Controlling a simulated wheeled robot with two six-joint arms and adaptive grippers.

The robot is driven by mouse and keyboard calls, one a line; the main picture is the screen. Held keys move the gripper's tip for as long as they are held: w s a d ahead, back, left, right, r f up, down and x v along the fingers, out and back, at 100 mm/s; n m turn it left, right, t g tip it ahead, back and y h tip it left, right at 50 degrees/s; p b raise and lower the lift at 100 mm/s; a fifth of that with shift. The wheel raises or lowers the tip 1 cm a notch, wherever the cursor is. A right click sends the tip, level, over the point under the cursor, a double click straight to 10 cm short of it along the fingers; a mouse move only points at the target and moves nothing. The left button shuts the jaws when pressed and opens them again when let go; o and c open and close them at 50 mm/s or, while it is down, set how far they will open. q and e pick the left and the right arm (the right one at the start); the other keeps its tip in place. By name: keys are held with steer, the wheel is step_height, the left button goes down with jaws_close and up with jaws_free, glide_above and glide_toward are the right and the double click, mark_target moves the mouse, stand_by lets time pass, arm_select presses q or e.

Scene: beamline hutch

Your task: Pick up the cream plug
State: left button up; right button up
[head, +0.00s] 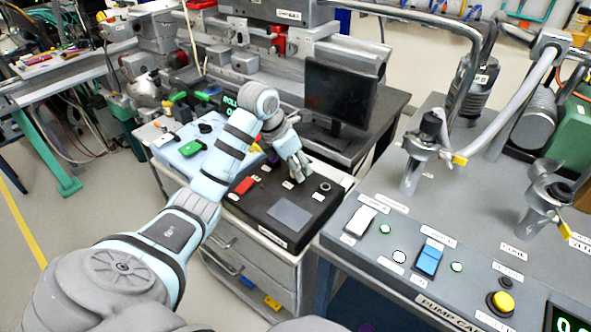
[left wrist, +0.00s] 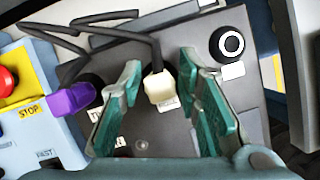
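The cream plug (left wrist: 158,88) shows in the left wrist view, upright on a dark panel with a black cable running from it to the upper left. My left gripper (left wrist: 160,66) is open, with one teal finger on each side of the plug. Gaps show between the fingers and the plug. In the head view my left gripper (head: 296,172) reaches down over the black control box (head: 245,205); the plug cannot be made out there. My right gripper is not in view.
A purple plug (left wrist: 72,100) and a red stop button (left wrist: 6,80) lie left of the fingers. A black round knob (left wrist: 228,43) is at the right. A monitor (head: 338,95) stands behind my left gripper. The pump cart (head: 440,215) is at the right.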

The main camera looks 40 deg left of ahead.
mark_target(296, 161)
arm_select(q)
jaws_close()
step_height(296, 161, up, 6)
steer(key=shift+f+p, duration=0.15)
steer(key=shift+p, duration=0.55)
step_height(296, 161, up, 14)
steer(key=p, duration=1.3)
steer(key=shift+r+p, duration=0.2)
steer(key=shift+p, duration=0.1)
